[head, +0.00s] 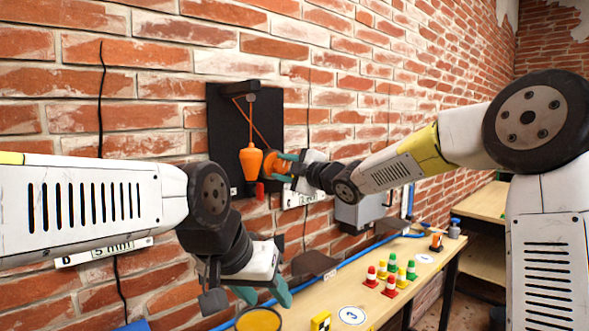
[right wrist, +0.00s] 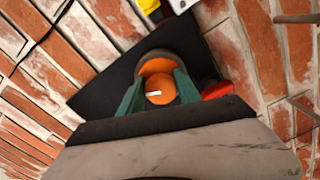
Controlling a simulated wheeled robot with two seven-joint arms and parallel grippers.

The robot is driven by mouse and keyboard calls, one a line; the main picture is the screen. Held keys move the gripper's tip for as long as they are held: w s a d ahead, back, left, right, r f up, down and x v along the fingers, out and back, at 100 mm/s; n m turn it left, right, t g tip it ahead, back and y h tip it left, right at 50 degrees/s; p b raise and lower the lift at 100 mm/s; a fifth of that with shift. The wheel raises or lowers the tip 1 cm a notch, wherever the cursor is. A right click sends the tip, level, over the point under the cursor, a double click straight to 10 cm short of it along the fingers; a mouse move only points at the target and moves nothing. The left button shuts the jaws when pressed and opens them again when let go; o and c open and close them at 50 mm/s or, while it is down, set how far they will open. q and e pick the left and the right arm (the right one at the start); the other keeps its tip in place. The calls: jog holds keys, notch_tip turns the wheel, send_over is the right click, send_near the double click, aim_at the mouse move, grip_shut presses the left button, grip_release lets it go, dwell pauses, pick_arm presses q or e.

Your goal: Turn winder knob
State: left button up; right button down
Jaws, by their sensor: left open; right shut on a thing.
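The orange winder knob (head: 270,163) sits on a black wall board (head: 218,125). My right gripper (head: 284,167) is shut on the knob, with its teal fingers on either side. In the right wrist view the round knob (right wrist: 160,88) shows a short white mark between the fingers. An orange weight (head: 251,160) hangs on a cord from a black bracket (head: 240,88), just left of the knob. A red part (head: 259,191) sits below the knob. My left gripper (head: 264,294) is open and empty, lower down, above the bench's near end.
The wooden bench (head: 391,309) along the wall carries small red, yellow and green cones (head: 390,286), a yellow-topped round container (head: 258,319) and a yellow-black block (head: 321,321). A grey box (head: 361,212) is on the wall. A blue hose (head: 345,263) runs along the bench.

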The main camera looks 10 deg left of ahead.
jog(key=shift+n, duration=2.1)
jog(key=c, duration=0.9)
grip_release()
jog(key=shift+r, duration=0.1)
jog(key=v, duration=0.7)
jog(key=shift+s+d, duration=0.25)
jog(key=shift+d, duration=0.05)
